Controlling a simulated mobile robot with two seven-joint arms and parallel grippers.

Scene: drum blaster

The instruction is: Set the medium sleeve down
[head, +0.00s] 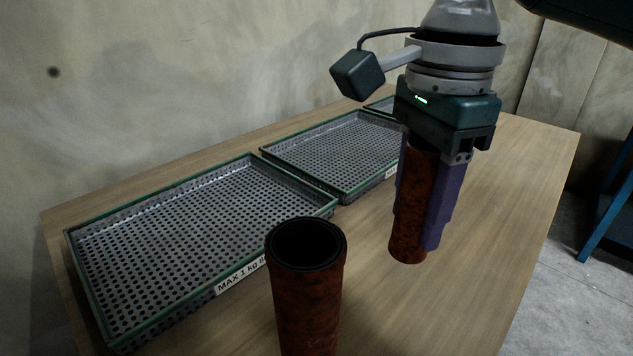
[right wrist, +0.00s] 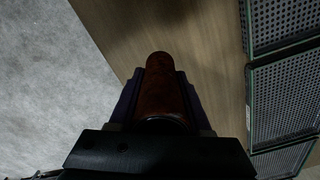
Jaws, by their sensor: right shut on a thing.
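My right gripper (head: 426,205) points straight down over the right part of the wooden table. Its purple fingers are shut on a rusty brown sleeve (head: 406,240), which is upright between them. The sleeve's lower end shows below the fingers; I cannot tell whether it touches the table. In the right wrist view the same sleeve (right wrist: 160,85) lies between the two fingers. A second, wider rusty sleeve (head: 306,300) stands upright at the front, its open dark top facing up and its lower end cut off by the frame. My left gripper is not in view.
Perforated metal trays with green rims stand in a row along the wall: a near one (head: 200,240), a middle one (head: 340,150) and a far one partly hidden. The wooden table (head: 480,270) is bare right of the held sleeve. A blue frame (head: 606,215) stands beyond the right edge.

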